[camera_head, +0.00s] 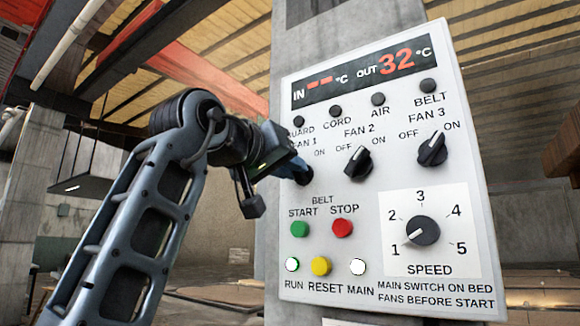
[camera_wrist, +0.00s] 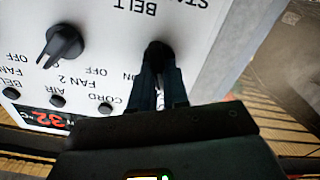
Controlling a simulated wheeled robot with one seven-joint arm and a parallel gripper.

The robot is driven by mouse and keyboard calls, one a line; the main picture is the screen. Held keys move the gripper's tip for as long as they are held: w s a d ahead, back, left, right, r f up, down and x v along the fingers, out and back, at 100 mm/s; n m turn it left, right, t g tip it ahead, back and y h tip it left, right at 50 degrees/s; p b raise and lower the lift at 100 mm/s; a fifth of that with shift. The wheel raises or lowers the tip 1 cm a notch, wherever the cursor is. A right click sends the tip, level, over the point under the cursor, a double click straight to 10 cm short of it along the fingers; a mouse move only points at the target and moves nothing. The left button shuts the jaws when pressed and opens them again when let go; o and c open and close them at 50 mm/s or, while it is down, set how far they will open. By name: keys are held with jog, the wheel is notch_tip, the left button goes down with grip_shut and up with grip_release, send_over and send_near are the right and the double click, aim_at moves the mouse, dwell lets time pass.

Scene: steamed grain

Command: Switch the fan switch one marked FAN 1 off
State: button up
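The white control panel (camera_head: 455,165) carries a row of black rotary knobs marked FAN 1, FAN 2 and FAN 3. My gripper (camera_head: 298,168) is at the FAN 1 knob (camera_head: 304,176) and hides most of it, including its pointer. In the wrist view, where the panel appears upside down, my two fingertips (camera_wrist: 162,72) are close together around or against that black knob (camera_wrist: 158,52). A narrow gap shows between the fingers. I cannot tell whether they press on the knob. The ON label beside FAN 1 is visible; its OFF label is hidden.
The FAN 2 knob (camera_head: 358,160) and FAN 3 knob (camera_head: 433,149) are to the right. Below are the green START button (camera_head: 299,229), red STOP button (camera_head: 342,228), yellow RESET button (camera_head: 321,266) and SPEED dial (camera_head: 423,230). Small round indicators line the top.

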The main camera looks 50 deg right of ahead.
grip_shut()
jog(key=n+p, duration=0.3)
jog(key=shift+w+n+p, duration=0.1)
jog(key=shift+n+p, duration=0.2)
jog(key=shift+p, duration=0.1)
jog(key=o, duration=0.6)
grip_release()
jog(key=shift+c, duration=0.2)
jog(key=shift+a, duration=0.1)
